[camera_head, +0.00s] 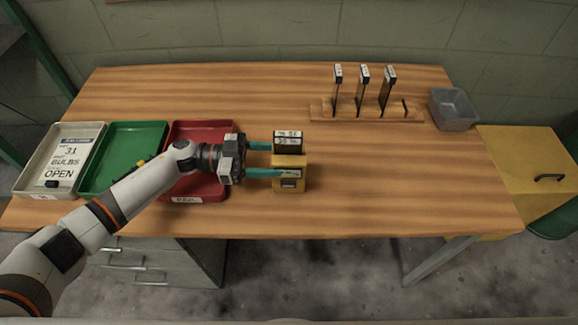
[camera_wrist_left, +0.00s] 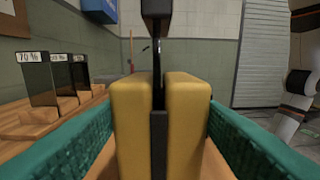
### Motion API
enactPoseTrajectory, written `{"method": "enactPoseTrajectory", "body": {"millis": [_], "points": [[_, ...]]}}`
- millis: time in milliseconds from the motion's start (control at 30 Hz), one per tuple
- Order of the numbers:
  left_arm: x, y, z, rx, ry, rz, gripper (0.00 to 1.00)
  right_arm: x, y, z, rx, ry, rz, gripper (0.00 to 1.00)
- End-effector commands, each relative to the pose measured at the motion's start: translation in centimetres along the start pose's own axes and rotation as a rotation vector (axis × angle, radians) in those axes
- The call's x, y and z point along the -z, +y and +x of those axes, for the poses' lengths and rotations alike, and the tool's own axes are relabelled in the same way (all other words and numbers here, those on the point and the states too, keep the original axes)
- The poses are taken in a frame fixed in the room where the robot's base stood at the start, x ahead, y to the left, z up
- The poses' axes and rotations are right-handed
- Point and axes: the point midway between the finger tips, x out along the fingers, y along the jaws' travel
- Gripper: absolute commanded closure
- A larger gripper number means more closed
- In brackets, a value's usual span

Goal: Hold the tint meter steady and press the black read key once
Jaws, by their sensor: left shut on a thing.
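The yellow tint meter (camera_head: 303,158) stands on the wooden table, and a dark labelled glass sample (camera_head: 289,138) rises upright from its slot. My left gripper (camera_head: 284,160) is shut on the meter, one teal finger across its near side and the other at its far side. In the left wrist view the meter (camera_wrist_left: 130,125) appears as two yellow halves with the sample edge-on between them and a finger on each side. A small dark panel (camera_head: 288,184) shows on the near face. I cannot make out the black read key. My right gripper is in neither view.
A wooden rack (camera_head: 350,113) with several dark samples stands behind right, beside a grey bin (camera_head: 453,109). Red (camera_head: 184,134), green (camera_head: 121,131) and white (camera_head: 37,151) trays line the left. The table right of the meter is clear. A yellow cabinet (camera_head: 535,165) stands at the right.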

Motion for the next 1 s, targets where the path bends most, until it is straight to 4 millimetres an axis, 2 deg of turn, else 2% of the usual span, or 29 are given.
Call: {"method": "enactPoseTrajectory", "body": {"millis": [33, 67, 500, 1000], "points": [[-0.01, 0.04, -0.04, -0.001, 0.0, 0.0, 0.58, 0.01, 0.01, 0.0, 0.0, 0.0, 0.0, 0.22], [-0.01, 0.04, -0.04, -0.001, 0.0, 0.0, 0.58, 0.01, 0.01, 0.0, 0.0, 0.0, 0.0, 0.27], [-0.01, 0.04, -0.04, -0.001, 0.0, 0.0, 0.58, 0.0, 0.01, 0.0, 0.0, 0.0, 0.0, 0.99], [-0.02, 0.04, -0.04, -0.001, 0.0, 0.0, 0.58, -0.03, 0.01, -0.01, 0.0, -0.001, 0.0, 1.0]]}}
